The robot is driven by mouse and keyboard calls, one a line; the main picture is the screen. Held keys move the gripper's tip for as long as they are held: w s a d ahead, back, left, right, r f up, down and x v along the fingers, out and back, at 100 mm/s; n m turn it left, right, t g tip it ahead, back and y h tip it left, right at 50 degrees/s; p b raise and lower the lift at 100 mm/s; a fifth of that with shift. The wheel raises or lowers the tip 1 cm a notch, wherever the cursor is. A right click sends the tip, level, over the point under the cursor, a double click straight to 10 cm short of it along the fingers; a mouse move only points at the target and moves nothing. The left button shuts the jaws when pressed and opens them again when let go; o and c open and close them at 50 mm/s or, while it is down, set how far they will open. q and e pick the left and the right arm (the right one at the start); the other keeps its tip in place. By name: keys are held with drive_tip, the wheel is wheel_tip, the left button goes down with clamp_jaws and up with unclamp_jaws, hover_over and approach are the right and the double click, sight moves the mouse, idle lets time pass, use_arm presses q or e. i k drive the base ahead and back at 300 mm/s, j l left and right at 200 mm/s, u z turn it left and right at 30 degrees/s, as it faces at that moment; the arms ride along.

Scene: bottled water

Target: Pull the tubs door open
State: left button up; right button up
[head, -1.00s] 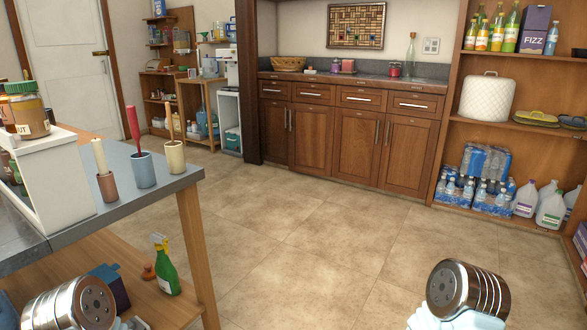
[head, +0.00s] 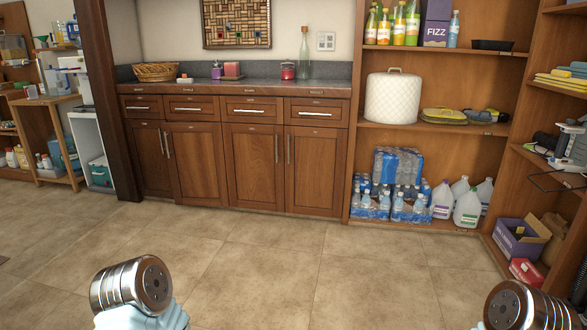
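Brown wooden lower cabinets stand against the back wall. Their doors are shut and have vertical silver handles: a far-left door (head: 147,160), a second door (head: 196,163), a third door (head: 254,168) and a right door (head: 317,171). A row of shut drawers (head: 252,109) runs above them. No door is marked as the tubs door, and what is behind the doors is hidden. Silver and pale-blue parts of my two arms show at the bottom left and bottom right, far in front of the cabinets. Neither of my grippers shows.
Open tiled floor (head: 250,262) lies before the cabinets. On the right, open shelves hold bottled-water packs (head: 390,203), jugs (head: 467,207) and a white quilted cover (head: 392,97). A purple box (head: 518,240) is at the lower right. A wooden stand (head: 60,150) is at the left.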

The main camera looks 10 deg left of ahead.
sight(196, 152)
drive_tip(key=i+u, duration=0.3)
drive_tip(key=i, duration=0.2)
drive_tip(key=i+u, duration=0.35)
drive_tip(key=i, duration=0.2)
drive_tip(key=i+l+u, duration=0.3)
drive_tip(key=i, duration=0.2)
drive_tip(key=i+j+u, duration=0.15)
drive_tip(key=i+u, duration=0.2)
drive_tip(key=i, duration=1.15)
